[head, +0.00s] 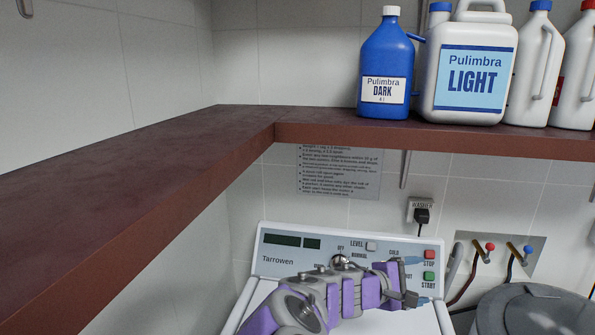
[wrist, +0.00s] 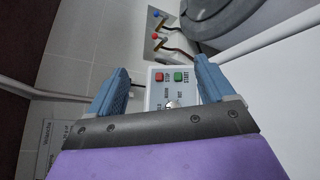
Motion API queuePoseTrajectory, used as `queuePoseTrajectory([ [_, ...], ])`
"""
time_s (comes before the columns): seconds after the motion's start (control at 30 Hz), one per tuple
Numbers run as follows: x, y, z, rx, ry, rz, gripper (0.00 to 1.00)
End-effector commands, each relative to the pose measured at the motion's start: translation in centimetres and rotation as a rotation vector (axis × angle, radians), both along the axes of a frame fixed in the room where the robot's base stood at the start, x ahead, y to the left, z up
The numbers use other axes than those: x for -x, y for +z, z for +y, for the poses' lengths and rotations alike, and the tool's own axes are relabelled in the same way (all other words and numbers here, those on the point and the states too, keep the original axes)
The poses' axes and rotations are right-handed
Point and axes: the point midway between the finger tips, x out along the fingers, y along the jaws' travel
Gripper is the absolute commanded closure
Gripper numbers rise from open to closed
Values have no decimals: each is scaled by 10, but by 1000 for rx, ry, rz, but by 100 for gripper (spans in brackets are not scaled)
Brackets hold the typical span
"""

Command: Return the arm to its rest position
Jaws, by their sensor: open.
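My purple and grey arm reaches across the front of the washing machine (head: 270,262) in the head view. My gripper (head: 418,281) is at the right end of its control panel, near the red STOP button (head: 429,255) and the green START button (head: 428,276). In the wrist view my gripper (wrist: 160,80) has its two blue fingers spread apart with nothing between them. The red button (wrist: 159,77) and green button (wrist: 180,77) show in the gap beyond the fingertips. I cannot tell whether a finger touches the panel.
A brown L-shaped shelf (head: 130,190) runs above the machine along the left and back. It holds a blue bottle (head: 385,60), a white jug (head: 468,65) and more white bottles (head: 535,70). A grey round lid (head: 535,312) and wall taps (head: 490,247) are at right.

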Motion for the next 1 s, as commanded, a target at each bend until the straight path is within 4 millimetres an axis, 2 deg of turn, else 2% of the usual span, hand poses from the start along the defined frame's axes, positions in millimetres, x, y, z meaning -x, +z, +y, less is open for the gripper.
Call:
queuePoseTrajectory([
  [0.1,41,9,-24,-98,-127,-59,18],
  [0.2,75,9,-38,-187,-228,-102,18],
  [0.33,119,5,-48,-308,-353,-150,18],
  [0.47,161,-5,-49,-435,-466,-181,18],
  [0.63,211,-22,-36,-605,-602,-205,18],
  [0.77,247,-37,-18,-739,-693,-204,18],
  [1.0,305,-61,32,-982,-831,-161,18],
])
